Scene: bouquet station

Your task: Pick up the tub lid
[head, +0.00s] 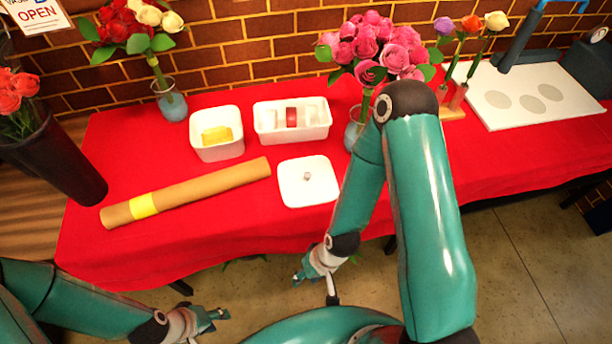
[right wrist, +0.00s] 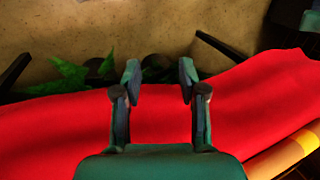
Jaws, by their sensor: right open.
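The tub lid (head: 295,190), a white rounded square with a small grey knob in its middle, lies flat on the red-covered table. An open white tub (head: 218,153) with something yellow inside stands up and left of it. My right gripper (head: 305,270) is below the lid in the head view, off the table's front edge, apart from it. In the right wrist view my right gripper (right wrist: 160,78) has its fingers spread with nothing between them; the lid does not show there. My left gripper (head: 218,320) is at the lower left, clear of the table; its finger gap is unclear.
A brown paper roll (head: 200,188) with a yellow band lies left of the lid. A white tray (head: 270,135) with a red item stands behind it. Rose vases (head: 173,105) stand at the back, and a white board (head: 500,115) at the right. Red cloth is bare before the lid.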

